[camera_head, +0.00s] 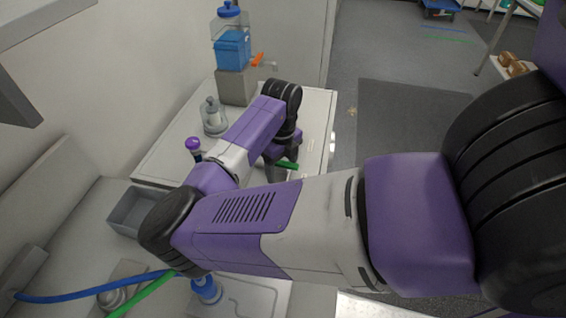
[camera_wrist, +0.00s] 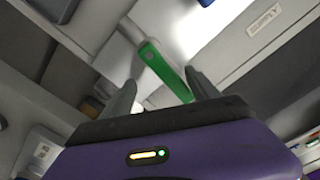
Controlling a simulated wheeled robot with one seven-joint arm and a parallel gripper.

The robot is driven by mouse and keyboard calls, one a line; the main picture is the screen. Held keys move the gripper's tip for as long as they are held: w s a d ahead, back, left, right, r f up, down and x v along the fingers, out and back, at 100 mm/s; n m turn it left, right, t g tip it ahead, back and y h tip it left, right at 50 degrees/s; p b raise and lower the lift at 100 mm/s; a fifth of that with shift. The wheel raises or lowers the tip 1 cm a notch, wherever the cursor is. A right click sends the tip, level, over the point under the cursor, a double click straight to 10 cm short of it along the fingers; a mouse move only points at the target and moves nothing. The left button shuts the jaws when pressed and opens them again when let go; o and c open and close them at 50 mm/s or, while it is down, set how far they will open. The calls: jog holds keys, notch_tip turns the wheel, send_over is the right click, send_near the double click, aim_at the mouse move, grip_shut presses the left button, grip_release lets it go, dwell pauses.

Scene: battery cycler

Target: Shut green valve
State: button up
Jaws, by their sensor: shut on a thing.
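The green valve's handle (camera_wrist: 163,68) is a long flat green lever running diagonally between my gripper's fingers (camera_wrist: 160,78) in the wrist view. My gripper is shut on the lever, with one dark finger on each side of it. In the head view, a short green piece of the handle (camera_head: 288,165) shows beside my gripper (camera_head: 276,170), over the white worktop. My wrist and arm cover most of the area around it, and the valve body is hidden there.
A blue container (camera_head: 232,50) with an orange lever (camera_head: 263,61) stands at the worktop's far end. A clear jar (camera_head: 213,118) and a purple-topped item (camera_head: 193,143) stand left of my arm. A grey bin (camera_head: 130,213) and a blue hose (camera_head: 80,298) lie nearer. The floor at right is open.

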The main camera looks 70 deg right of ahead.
jog(key=shift+a+f, duration=0.1)
jog(key=shift+a, duration=0.15)
jog(key=shift+w+a+m+b, duration=0.15)
jog(key=shift+m+b, duration=0.15)
jog(key=shift+m, duration=0.1)
jog(key=shift+c, duration=0.3)
jog(key=shift+w+a+f+m+b, duration=0.1)
jog(key=shift+w+a+m+b, duration=0.1)
jog(key=shift+m+b, duration=0.3)
jog(key=shift+c, duration=1.2)
jog(key=shift+o, duration=0.6)
jog(key=m, duration=0.1)
jog(key=w+m+b, duration=0.1)
jog(key=shift+a+m, duration=0.35)
jog(key=shift+m, duration=0.05)
jog(key=shift+o, duration=0.7)
jog(key=shift+w+a+r+m, duration=0.1)
jog(key=shift+w+a+m, duration=0.05)
jog(key=shift+m, duration=0.4)
jog(key=shift+w+a+r+m, duration=0.1)
jog(key=shift+a+m, duration=0.05)
jog(key=shift+m, duration=0.4)
jog(key=shift+w+b, duration=0.15)
jog(key=shift+b, duration=0.2)
